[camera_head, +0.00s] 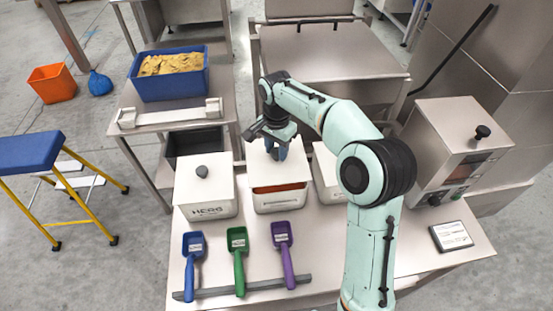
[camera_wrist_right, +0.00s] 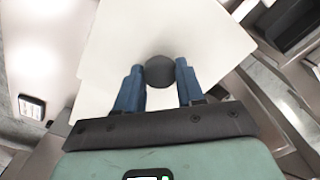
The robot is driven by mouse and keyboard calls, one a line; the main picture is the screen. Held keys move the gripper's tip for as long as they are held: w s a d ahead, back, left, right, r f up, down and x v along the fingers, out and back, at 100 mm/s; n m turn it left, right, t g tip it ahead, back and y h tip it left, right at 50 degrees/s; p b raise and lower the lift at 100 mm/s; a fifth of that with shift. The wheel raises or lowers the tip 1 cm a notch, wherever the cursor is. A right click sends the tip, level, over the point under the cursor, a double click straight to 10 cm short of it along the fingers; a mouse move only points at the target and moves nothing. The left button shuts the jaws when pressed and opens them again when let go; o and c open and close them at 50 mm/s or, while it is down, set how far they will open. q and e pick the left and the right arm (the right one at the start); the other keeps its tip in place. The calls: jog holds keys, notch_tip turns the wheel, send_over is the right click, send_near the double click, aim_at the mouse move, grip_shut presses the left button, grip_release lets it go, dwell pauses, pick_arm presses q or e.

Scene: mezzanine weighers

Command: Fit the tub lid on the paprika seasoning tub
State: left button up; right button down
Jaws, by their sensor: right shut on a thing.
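The tub lid (camera_head: 285,172) is a white square plate with a dark round knob (camera_wrist_right: 160,71). My right gripper (camera_head: 279,153) is shut on this knob, and its blue fingers (camera_wrist_right: 158,85) stand on either side of it in the right wrist view. The lid is over the paprika seasoning tub (camera_head: 281,203), the white middle tub. A red-orange strip shows between the lid's front edge and the tub's front wall, so the front is not closed. I cannot tell whether the lid touches the tub at the back. My left gripper is not in view.
A lidded herb tub (camera_head: 206,205) stands left, and another white tub (camera_head: 326,176) stands right, partly behind my arm. Blue (camera_head: 193,258), green (camera_head: 238,258) and purple (camera_head: 284,253) scoops lie in front. A steel machine (camera_head: 448,150) and small tablet (camera_head: 451,236) are at right.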

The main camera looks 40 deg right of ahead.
aim_at(276, 159)
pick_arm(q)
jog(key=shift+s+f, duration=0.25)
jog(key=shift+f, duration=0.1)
pick_arm(e)
jog(key=shift+f, duration=2.05)
jog(key=shift+f+b, duration=0.15)
jog(key=shift+b, duration=0.15)
jog(key=c, duration=0.7)
grip_release()
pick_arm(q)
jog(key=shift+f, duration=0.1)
pick_arm(e)
notch_tip(276, 159, up, 12)
jog(key=shift+r+p, duration=0.15)
jog(key=shift+p, duration=1)
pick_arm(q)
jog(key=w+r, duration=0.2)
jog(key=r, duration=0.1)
